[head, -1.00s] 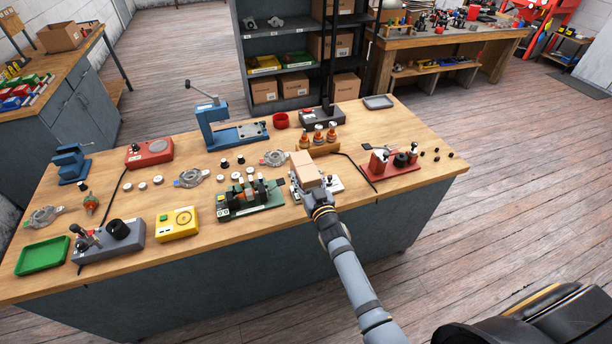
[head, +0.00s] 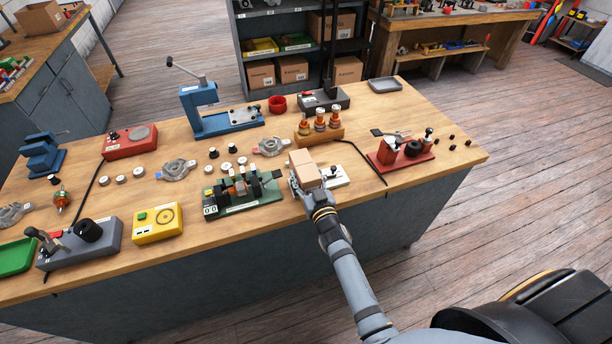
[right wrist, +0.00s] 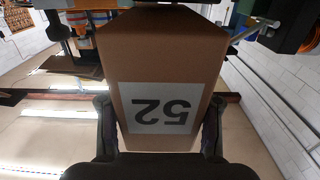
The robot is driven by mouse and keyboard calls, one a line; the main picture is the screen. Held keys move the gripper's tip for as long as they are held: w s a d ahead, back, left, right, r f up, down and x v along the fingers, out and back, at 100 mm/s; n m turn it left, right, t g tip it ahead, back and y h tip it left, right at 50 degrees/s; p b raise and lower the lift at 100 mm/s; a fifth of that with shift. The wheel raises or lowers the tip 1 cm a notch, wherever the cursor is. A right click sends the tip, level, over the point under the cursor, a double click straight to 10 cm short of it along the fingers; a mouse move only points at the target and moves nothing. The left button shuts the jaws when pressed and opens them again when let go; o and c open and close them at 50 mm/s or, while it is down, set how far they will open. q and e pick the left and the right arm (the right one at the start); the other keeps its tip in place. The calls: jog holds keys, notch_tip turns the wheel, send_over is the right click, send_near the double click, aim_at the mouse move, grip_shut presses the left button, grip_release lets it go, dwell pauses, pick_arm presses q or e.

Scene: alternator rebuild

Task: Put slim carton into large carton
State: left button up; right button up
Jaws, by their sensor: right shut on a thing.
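A small brown carton (head: 307,167), which looks like the slim carton, is held above the front of the workbench. My right gripper (head: 308,187) is shut on it. In the right wrist view the carton (right wrist: 160,75) fills the middle, between my two fingers (right wrist: 158,132), with an upside-down "52" on its white label. My left gripper is not in view.
The workbench (head: 440,160) holds a green fixture (head: 242,195), an orange stand (head: 320,135), a red fixture (head: 400,155) and a blue press (head: 215,115). More cartons (head: 295,72) stand on the dark shelf behind.

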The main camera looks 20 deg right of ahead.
jog(key=shift+s+r, duration=0.2)
jog(key=shift+s, duration=0.1)
jog(key=shift+s+a+f+b, duration=0.1)
jog(key=shift+s+f+b, duration=0.1)
jog(key=shift+b, duration=0.1)
jog(key=o, duration=1.4)
jog(key=shift+w+f, duration=0.15)
jog(key=shift+w, duration=0.05)
jog(key=shift+c, duration=0.2)
jog(key=shift+o, duration=0.6)
jog(key=shift+s, duration=0.1)
jog(key=shift+r+p, duration=0.4)
jog(key=shift+r, duration=0.1)
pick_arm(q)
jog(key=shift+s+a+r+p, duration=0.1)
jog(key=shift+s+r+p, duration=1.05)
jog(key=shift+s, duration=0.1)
pick_arm(e)
jog(key=s, duration=1.2)
jog(key=shift+d, duration=0.25)
jog(key=shift+f, duration=0.1)
